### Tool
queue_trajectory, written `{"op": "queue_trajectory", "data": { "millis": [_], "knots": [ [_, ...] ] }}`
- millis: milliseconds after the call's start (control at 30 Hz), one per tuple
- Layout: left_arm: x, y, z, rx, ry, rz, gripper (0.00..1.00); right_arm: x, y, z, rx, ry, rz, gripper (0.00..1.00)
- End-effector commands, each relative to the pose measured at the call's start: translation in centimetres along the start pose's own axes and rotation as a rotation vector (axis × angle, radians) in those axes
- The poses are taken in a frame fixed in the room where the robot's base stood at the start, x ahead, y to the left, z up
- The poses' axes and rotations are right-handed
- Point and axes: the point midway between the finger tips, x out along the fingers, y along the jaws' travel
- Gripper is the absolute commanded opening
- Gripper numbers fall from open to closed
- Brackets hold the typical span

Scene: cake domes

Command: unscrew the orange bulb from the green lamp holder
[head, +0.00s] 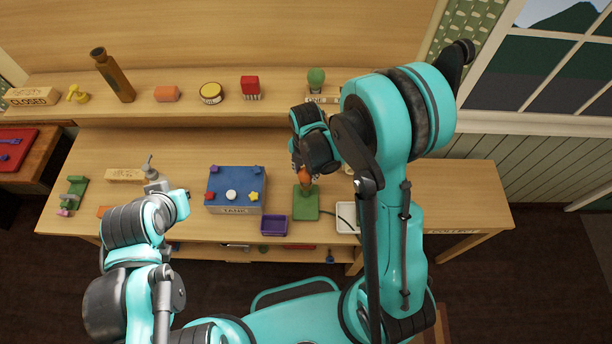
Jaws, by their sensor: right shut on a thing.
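The orange bulb (304,181) is upright above the middle of the base. My right gripper (303,172) comes down from above and is shut on the orange bulb. The fingers and wrist cover the bulb's upper part. I cannot tell whether the bulb's lower end is still in the socket.
The blue tank box (234,207) stands left of the holder, with a purple tray (273,226) in front. A white tray (346,224) lies right of the holder, partly behind my right arm. The table's right end is clear.

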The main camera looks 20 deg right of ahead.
Motion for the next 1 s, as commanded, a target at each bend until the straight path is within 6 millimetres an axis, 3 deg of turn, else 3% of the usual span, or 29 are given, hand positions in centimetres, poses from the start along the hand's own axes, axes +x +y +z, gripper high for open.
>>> {"op": "queue_trajectory", "data": {
  "millis": [1000],
  "knots": [
    [-1.0,0.0,-0.7,0.0,0.0,0.0,0.0,-2.1,0.0,0.0,0.004,-0.001,0.001,0.0]
  ]
}}
